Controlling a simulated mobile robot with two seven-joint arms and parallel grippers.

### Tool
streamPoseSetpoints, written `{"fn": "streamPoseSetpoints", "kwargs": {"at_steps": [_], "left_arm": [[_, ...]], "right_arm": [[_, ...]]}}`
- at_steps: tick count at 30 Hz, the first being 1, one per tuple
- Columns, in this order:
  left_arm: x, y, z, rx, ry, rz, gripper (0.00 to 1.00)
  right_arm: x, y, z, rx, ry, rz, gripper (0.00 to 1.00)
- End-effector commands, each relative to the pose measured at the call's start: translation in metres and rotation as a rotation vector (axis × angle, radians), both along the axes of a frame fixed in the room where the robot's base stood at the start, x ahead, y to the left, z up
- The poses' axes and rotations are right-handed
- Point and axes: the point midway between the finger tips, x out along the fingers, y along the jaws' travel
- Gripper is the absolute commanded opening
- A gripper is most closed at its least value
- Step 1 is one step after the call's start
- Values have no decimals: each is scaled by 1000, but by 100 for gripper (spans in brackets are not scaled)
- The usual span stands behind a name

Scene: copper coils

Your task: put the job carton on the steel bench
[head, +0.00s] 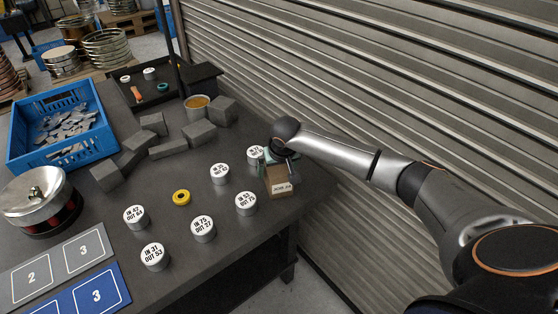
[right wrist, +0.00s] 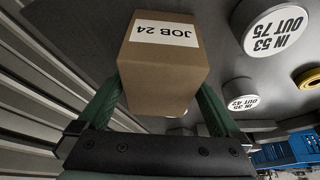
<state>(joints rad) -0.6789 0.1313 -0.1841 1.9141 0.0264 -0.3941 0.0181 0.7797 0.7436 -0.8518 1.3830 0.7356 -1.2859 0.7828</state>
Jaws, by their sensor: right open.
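The job carton (head: 281,184) is a small brown box with a white label reading JOB 24. It is upright at the right edge of the dark grey bench top (head: 215,262); I cannot tell whether its base touches the top. My right gripper (head: 275,160) is at the carton, reaching in from the right. In the right wrist view the carton (right wrist: 165,75) sits between the two green fingers of my right gripper (right wrist: 161,92), which is open around it. The carton's lower part is hidden there. My left gripper is not in view.
White labelled cylinders (head: 246,203) stand close to the carton's left, one (head: 255,155) right behind it. Grey blocks (head: 168,150), a yellow ring (head: 181,197) and a blue crate (head: 103,148) lie further left. A ribbed shutter wall (head: 400,80) rises behind my right arm.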

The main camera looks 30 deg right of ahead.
Motion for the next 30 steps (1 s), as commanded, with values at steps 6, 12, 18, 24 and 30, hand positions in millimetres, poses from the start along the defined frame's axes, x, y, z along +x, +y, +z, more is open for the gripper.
{"fn": "streamPoseSetpoints", "kwargs": {"at_steps": [6, 12, 18, 24, 30], "left_arm": [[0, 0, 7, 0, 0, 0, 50], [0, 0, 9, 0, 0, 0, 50], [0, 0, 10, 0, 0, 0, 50], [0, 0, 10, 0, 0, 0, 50], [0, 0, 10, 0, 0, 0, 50]], "right_arm": [[-16, 4, 42, -2, -2, 1, 100], [-30, 9, 79, -1, -3, 1, 100], [-38, 12, 98, -1, -1, 0, 100], [-40, 12, 101, -2, 1, -1, 100], [-40, 13, 100, -1, 1, 3, 100]]}}
